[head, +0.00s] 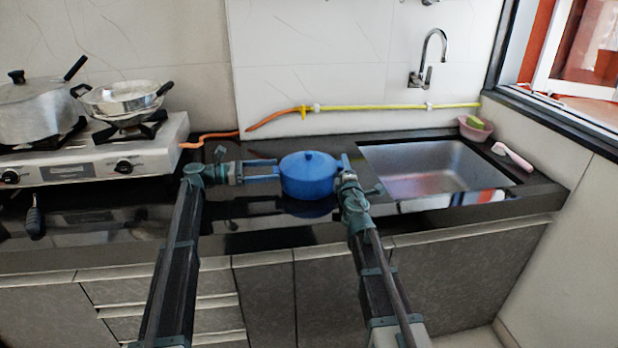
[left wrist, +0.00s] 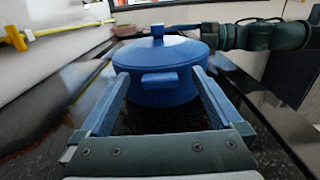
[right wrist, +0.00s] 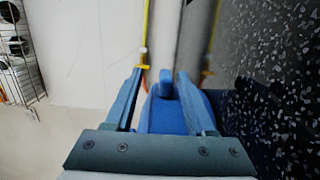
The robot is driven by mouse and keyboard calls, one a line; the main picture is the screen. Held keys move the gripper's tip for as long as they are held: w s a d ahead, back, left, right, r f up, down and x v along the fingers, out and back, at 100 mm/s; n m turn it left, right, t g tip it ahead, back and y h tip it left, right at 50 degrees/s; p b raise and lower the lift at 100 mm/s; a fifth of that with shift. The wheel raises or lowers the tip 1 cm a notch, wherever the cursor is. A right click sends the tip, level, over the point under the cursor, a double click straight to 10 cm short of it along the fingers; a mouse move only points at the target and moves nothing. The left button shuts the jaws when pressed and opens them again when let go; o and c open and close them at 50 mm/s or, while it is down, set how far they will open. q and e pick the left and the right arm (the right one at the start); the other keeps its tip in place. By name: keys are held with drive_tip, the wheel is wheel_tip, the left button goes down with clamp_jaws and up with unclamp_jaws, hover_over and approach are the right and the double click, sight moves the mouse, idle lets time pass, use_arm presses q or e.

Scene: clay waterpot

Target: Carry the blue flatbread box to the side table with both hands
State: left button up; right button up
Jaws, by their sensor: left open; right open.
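The blue flatbread box (head: 308,176) is a round, lidded blue pot with a top knob, standing upright on the black counter between my grippers. My left gripper (head: 277,172) is open at its left side. In the left wrist view, the open fingers (left wrist: 160,74) flank the box's small side handle (left wrist: 160,79), with a gap on each side. My right gripper (head: 345,162) is open at the box's right side. In the right wrist view, its fingers (right wrist: 160,76) stand either side of part of the blue box (right wrist: 168,114); contact is unclear. No side table is in view.
A stove (head: 100,155) with a lidded pot (head: 38,112) and a pan (head: 122,98) stands left. A steel sink (head: 435,172) with a faucet (head: 428,62) lies right of the box. A yellow-orange hose (head: 380,107) runs along the wall behind.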

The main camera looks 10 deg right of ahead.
use_arm(q)
drive_tip(key=shift+d, duration=0.7)
use_arm(e)
drive_tip(key=shift+w+d, duration=0.1)
drive_tip(key=shift+w, duration=0.6)
use_arm(q)
drive_tip(key=c, duration=0.9)
use_arm(e)
drive_tip(key=c, duration=0.9)
use_arm(q)
drive_tip(key=c, duration=0.7)
use_arm(e)
clamp_jaws()
use_arm(q)
drive_tip(key=shift+d, duration=0.1)
drive_tip(key=shift+d, duration=0.15)
use_arm(e)
drive_tip(key=shift+a, duration=0.3)
